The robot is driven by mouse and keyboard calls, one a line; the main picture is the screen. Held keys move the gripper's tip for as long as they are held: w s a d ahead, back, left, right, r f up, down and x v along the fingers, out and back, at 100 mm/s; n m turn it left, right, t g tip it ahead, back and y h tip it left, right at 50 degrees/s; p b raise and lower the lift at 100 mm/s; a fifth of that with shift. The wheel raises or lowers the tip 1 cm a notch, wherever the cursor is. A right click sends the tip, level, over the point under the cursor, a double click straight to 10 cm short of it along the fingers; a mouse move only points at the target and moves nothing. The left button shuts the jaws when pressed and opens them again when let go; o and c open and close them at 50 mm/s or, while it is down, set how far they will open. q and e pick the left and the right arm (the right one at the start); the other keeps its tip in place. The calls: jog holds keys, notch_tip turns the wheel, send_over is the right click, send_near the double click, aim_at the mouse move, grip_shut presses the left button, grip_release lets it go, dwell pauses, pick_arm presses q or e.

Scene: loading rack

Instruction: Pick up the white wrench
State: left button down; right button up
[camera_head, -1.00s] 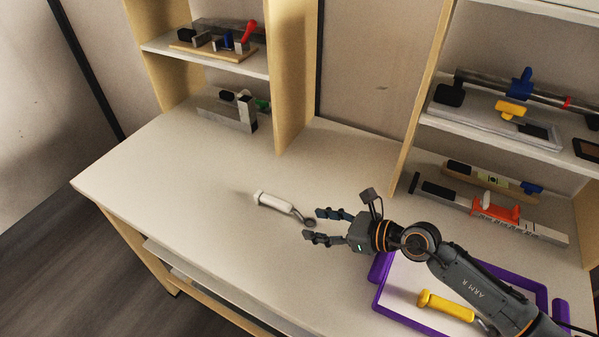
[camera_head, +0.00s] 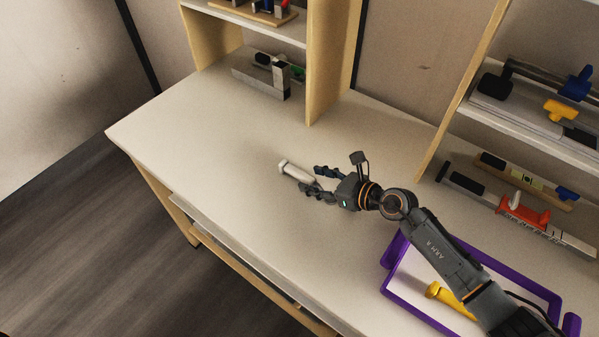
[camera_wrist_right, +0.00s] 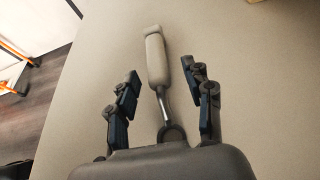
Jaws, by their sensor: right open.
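The white wrench (camera_head: 296,172) lies on the white tabletop, its handle pointing away from my right gripper. In the right wrist view the wrench (camera_wrist_right: 157,62) has a pale handle, a thin metal shaft and a ring end close to the palm. My right gripper (camera_head: 316,181) is open, with the ring end and shaft between its fingers. In the right wrist view the fingers of the gripper (camera_wrist_right: 163,88) stand apart on both sides of the shaft, with gaps on each side. My left gripper is not in view.
A purple-rimmed tray (camera_head: 412,308) with a yellow-handled tool (camera_head: 448,297) lies under my right arm. Shelves with tools stand at the right, with an orange-and-grey level (camera_head: 520,214) below. A wooden divider (camera_head: 331,65) stands at the back. The table's left part is clear.

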aim_at(308, 177)
jog(key=x, duration=0.4)
jog(key=shift+a+r, duration=0.2)
jog(key=shift+a, duration=0.05)
jog(key=shift+s+d, duration=0.1)
jog(key=shift+c, duration=1.1)
grip_shut()
jog(key=shift+r, duration=0.15)
